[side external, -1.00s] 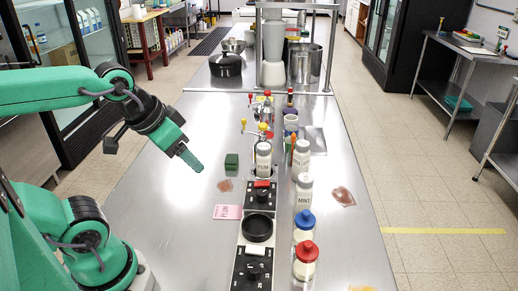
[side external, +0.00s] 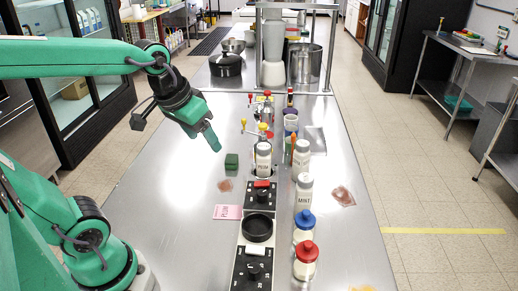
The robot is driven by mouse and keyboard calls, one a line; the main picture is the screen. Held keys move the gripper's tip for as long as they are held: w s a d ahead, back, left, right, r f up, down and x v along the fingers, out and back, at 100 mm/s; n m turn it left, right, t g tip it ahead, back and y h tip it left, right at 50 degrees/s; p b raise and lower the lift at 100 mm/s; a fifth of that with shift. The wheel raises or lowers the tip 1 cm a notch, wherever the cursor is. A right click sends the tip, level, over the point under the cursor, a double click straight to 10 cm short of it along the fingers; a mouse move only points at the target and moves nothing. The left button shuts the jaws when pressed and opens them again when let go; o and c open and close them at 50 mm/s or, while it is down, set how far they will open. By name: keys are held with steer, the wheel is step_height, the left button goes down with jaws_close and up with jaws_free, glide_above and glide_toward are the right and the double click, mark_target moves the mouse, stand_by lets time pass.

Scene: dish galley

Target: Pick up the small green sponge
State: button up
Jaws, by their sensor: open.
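The small green sponge (side external: 231,161) is a dark green block on the steel counter, left of the row of bottles. My gripper (side external: 212,140) is above the counter, up and to the left of the sponge in the picture, with its fingertips pointing down and right. It is open and apart from the sponge. Nothing shows between its fingers. The sponge is fully in view.
A pink card (side external: 227,212) lies in front of the sponge, with a reddish patch (side external: 225,185) between them. A black control strip (side external: 252,265), white bottles (side external: 304,190) and red- and blue-capped jars (side external: 305,262) stand right. The counter's left side (side external: 165,190) is clear.

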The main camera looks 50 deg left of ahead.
steer(key=w+a+f+n+g, duration=0.1)
steer(key=w+a+n, duration=0.15)
steer(key=w, duration=0.35)
steer(key=n+g, duration=0.4)
steer(key=n, duration=0.1)
glide_above(231, 159)
step_height(231, 159, down, 16)
steer(key=shift+w, duration=0.15)
steer(key=shift+w+a+f, duration=0.1)
steer(key=shift+a+f, duration=0.15)
steer(key=shift+f, duration=1.45)
steer(key=shift+d+f, duration=0.2)
steer(key=shift+f, duration=2.45)
